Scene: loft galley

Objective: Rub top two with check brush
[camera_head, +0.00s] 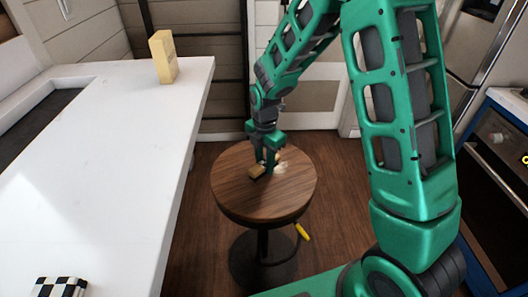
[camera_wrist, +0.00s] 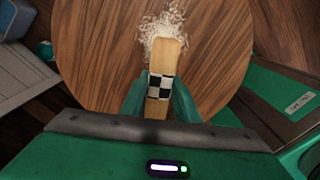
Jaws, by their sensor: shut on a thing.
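My gripper (camera_head: 266,158) is over the round wooden stool top (camera_head: 236,190) and shut on a wooden brush. In the wrist view the brush (camera_wrist: 168,58) is a pale wooden bar with a black-and-white check band, between my green fingers (camera_wrist: 160,92). Its far end lies by a patch of white crumbs or powder (camera_wrist: 163,25) on the stool top (camera_wrist: 100,50). In the head view the brush (camera_head: 257,170) is partly hidden by my gripper, and the patch (camera_head: 281,168) shows just right of it. The brush's underside is hidden, so contact with the wood cannot be told.
A white counter (camera_head: 120,150) fills the left, bearing an upright yellow block (camera_head: 163,57) and a checkered item (camera_head: 60,287). A yellow-handled thing (camera_head: 302,231) hangs below the stool top's edge. A blue-sided oven unit (camera_head: 500,170) stands at the right.

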